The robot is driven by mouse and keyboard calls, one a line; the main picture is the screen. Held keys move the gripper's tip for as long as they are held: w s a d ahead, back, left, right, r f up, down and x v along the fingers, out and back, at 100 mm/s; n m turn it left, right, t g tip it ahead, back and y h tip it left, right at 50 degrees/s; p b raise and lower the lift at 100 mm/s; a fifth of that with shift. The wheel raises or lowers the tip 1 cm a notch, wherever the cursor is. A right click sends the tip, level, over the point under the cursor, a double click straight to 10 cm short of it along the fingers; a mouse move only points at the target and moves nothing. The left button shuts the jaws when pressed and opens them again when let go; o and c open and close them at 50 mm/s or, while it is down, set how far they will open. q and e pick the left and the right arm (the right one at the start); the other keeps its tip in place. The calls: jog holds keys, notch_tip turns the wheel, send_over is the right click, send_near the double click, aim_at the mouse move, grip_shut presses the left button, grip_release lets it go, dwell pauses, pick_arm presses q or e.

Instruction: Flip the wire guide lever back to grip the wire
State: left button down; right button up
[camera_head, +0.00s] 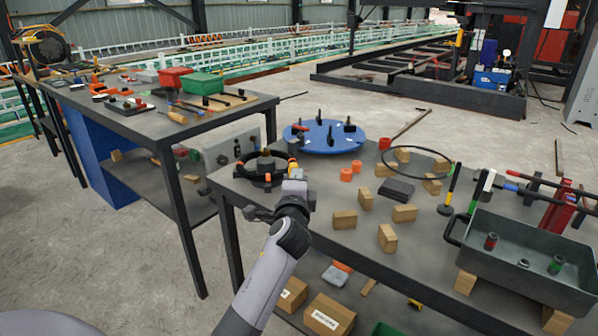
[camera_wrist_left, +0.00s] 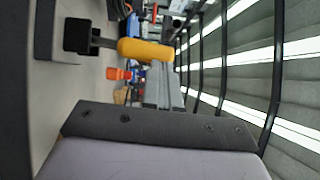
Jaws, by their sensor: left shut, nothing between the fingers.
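A black wheel-like fixture (camera_head: 262,168) stands at the near left corner of the front workbench. A small orange-yellow piece (camera_head: 293,163) shows at its right side, against my left gripper (camera_head: 294,174). In the left wrist view a yellow-orange handle (camera_wrist_left: 145,50) sits on a dark stem with a black block (camera_wrist_left: 77,36); it looks like the lever. My left gripper is shut with nothing between its fingers, close beside the fixture. I cannot tell whether it touches the lever. The wire cannot be made out. My right gripper is not in view.
The front workbench (camera_head: 330,239) holds several wooden blocks (camera_head: 388,238), orange cylinders (camera_head: 346,174) and a blue round plate (camera_head: 324,137) with black pegs. A grey tray (camera_head: 520,270) stands at the right. Another table (camera_head: 150,122) with tools and bins is at the left.

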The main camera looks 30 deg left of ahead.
pick_arm(q)
jog(key=a+n+p, duration=0.1)
jog(key=a+r+n+g+p, duration=0.1)
jog(key=p, duration=0.1)
jog(key=shift+w+a+r+h, duration=0.1)
jog(key=shift+r+h, duration=0.05)
jog(key=shift+h, duration=0.25)
jog(key=a, duration=0.1)
jog(key=a+p, duration=0.1)
jog(key=a, duration=0.1)
jog(key=shift+w+a+f+p, duration=0.1)
jog(key=shift+w+f+p, duration=0.05)
jog(key=shift+f+p, duration=0.15)
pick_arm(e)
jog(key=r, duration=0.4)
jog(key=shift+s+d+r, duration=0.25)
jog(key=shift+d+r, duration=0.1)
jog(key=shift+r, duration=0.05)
pick_arm(q)
jog(key=shift+a+r, duration=0.15)
jog(key=shift+a, duration=0.05)
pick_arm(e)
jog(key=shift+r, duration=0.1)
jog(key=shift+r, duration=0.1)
